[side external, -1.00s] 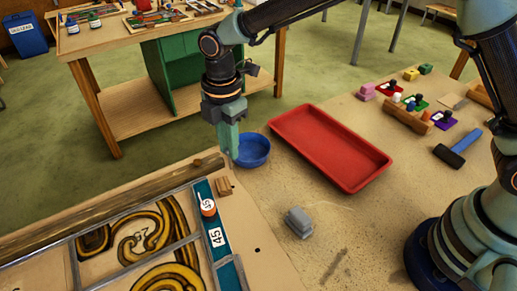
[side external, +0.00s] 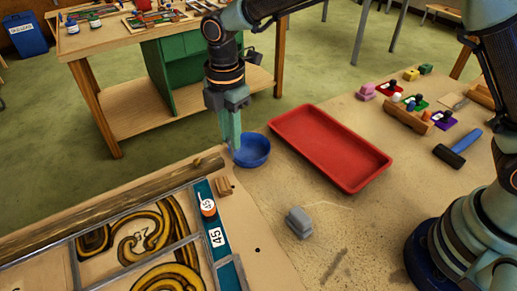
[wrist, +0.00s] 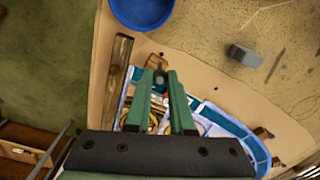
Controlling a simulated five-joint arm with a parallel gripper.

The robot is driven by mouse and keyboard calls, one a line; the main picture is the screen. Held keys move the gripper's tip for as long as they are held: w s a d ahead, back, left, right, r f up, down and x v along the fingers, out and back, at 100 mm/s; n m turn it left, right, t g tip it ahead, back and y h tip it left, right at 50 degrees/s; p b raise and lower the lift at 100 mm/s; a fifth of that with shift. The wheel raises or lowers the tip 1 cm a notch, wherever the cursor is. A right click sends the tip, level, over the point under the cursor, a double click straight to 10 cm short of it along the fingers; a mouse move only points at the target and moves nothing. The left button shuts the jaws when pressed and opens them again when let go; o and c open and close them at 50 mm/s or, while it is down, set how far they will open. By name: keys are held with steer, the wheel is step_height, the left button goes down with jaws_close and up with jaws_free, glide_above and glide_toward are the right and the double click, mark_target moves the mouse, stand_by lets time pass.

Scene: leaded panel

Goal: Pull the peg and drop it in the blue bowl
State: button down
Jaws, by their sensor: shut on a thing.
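My gripper (side external: 233,146) hangs above the work, its fingertips overlapping the left edge of the blue bowl (side external: 256,152) in the side view. In the wrist view my gripper (wrist: 160,78) is shut on a small dark peg (wrist: 159,77), seen end-on between the fingertips. The peg is too small to make out in the side view. In the wrist view the blue bowl (wrist: 141,10) lies beyond the fingertips at the top edge, apart from them. The visible part of its inside looks empty.
The leaded panel (side external: 140,240) with a teal border piece (side external: 216,230) lies below left. A small wooden block (side external: 224,187) stands beside it, near a wooden strip (side external: 110,204). A red tray (side external: 330,146), grey block (side external: 299,222) and hammer (side external: 458,150) lie right.

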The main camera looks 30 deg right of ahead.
steer(key=w+d+r, duration=0.3)
glide_above(250, 154)
step_height(250, 154, down, 3)
steer(key=shift+f, duration=0.1)
steer(key=shift+f, duration=0.15)
stand_by(0.7)
steer(key=shift+f, duration=1.25)
steer(key=shift+f, duration=2.55)
stand_by(1.1)
steer(key=c, duration=0.7)
jaws_free()
